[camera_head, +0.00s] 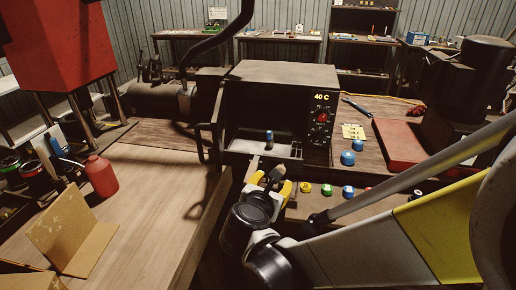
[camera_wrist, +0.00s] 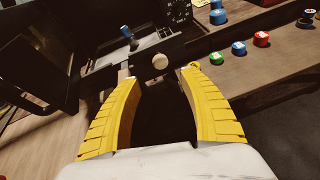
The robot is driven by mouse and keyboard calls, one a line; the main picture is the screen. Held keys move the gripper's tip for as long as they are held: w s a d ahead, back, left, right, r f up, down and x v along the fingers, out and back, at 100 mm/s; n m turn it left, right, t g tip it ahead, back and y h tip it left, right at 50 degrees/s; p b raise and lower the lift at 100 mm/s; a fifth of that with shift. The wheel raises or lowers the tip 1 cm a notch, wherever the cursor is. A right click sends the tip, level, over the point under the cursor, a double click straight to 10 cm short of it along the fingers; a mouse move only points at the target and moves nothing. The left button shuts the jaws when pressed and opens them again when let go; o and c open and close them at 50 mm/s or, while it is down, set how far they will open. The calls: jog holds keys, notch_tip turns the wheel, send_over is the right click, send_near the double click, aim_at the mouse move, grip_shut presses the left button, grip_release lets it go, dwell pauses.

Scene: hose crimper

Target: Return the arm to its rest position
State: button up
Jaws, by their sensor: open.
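My gripper (camera_head: 268,178) is open and empty, in front of and below the open dark box-shaped machine (camera_head: 278,72). In the wrist view, the two yellow fingers of my gripper (camera_wrist: 160,77) stand wide apart with nothing between them. My arm reaches in from the right in the head view. A small blue-topped piece (camera_head: 269,139) stands on the tray (camera_head: 293,152) at the machine's opening. The piece also shows in the wrist view (camera_wrist: 127,33). A round pale knob (camera_wrist: 160,61) on the tray front is just beyond the fingertips.
The machine's display (camera_head: 321,97) reads 40 C. Several coloured caps (camera_wrist: 238,48) lie on the bench to the right. A red case (camera_head: 400,145) lies at right, near my arm.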

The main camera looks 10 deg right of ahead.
jog(key=s+d+m+g+y, duration=0.1)
jog(key=s+d+m+g, duration=0.3)
jog(key=s+d+m, duration=0.65)
jog(key=s+a+m+g+y, duration=0.1)
jog(key=s+m+y, duration=0.3)
jog(key=m, duration=1.5)
jog(key=s+a, duration=0.1)
jog(key=s, duration=0.3)
jog(key=shift+r, duration=0.35)
